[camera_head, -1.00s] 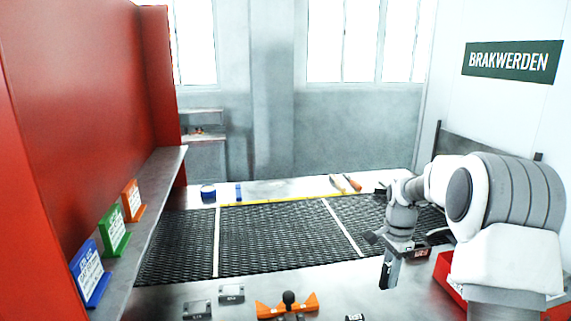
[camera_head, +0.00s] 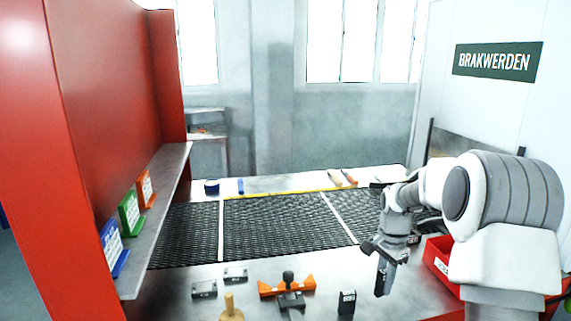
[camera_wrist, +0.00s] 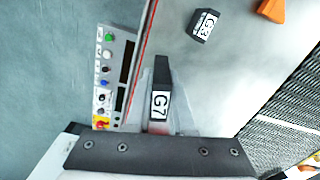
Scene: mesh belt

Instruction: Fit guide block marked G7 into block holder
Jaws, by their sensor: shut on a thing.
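The guide block marked G7 (camera_wrist: 160,92) is dark with a white label. It sits between the fingers of my gripper (camera_wrist: 162,80) in the wrist view. In the head view my gripper (camera_head: 384,280) points down above the right part of the bench; I cannot make out the block there. An orange fixture (camera_head: 268,289) with a grey middle and black knob stands left of my gripper at the front; I cannot tell whether it is the block holder. Its orange corner shows in the wrist view (camera_wrist: 272,9). A dark block marked G3 (camera_wrist: 203,25) stands between them, also in the head view (camera_head: 347,302).
Two dark grey blocks (camera_head: 204,289) (camera_head: 235,275) and a wooden peg-like piece (camera_head: 231,308) stand left of the fixture. A red bin (camera_head: 440,265) is right of my gripper. The mesh belt (camera_head: 285,232) runs behind. A control panel (camera_wrist: 113,75) shows in the wrist view.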

